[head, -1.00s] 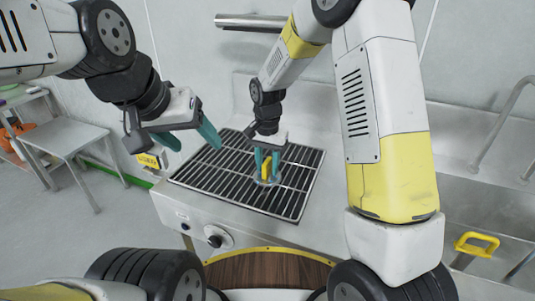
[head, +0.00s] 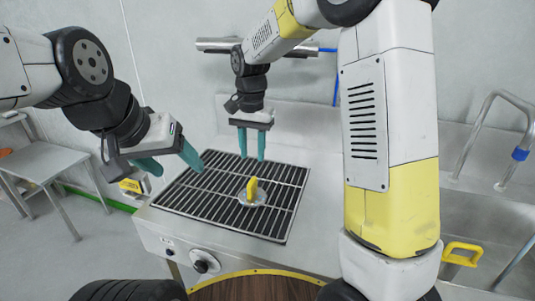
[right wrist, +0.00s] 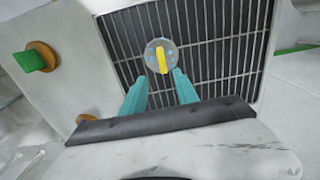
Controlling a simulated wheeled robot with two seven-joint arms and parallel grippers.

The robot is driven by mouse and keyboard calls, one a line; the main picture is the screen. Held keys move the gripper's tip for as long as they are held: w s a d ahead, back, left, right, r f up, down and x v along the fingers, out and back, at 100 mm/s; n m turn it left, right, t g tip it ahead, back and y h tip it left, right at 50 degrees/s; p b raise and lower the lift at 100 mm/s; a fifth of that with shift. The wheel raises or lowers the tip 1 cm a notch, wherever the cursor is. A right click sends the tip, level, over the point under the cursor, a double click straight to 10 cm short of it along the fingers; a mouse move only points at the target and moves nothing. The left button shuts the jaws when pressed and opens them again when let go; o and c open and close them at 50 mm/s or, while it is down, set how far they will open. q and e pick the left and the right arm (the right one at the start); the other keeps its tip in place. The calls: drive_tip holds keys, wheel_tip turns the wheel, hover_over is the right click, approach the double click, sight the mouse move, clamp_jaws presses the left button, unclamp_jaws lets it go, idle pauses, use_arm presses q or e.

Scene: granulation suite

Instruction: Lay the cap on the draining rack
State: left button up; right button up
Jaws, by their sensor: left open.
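The cap (head: 254,196) is a round grey disc with an upright yellow handle. It lies on the black slatted draining rack (head: 184,205), right of the rack's middle. In the right wrist view the cap (right wrist: 160,58) rests on the slats beyond the fingertips. My right gripper (head: 251,156) is open and empty above the rack, behind and clear of the cap, its teal fingers pointing down; it also shows in the right wrist view (right wrist: 163,80). My left gripper (head: 180,168) is open and empty over the rack's left edge.
The rack sits in a steel counter with a dial (head: 206,262) on its front. A steel sink with a yellow handle (head: 463,253) is at the right. A grey side table (head: 45,162) stands at the left. A horizontal pipe (head: 219,45) runs along the wall behind.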

drive_tip(key=s+d+r+n+t+y, duration=0.1)
drive_tip(key=s+d+r+n+t, duration=0.1)
drive_tip(key=s+d+r, duration=0.6)
drive_tip(key=s+d+r+n+t+y, duration=0.1)
drive_tip(key=s+d, duration=0.5)
drive_tip(key=s, duration=0.7)
drive_tip(key=r+n+t, duration=0.1)
drive_tip(key=n+t, duration=0.1)
drive_tip(key=t, duration=0.1)
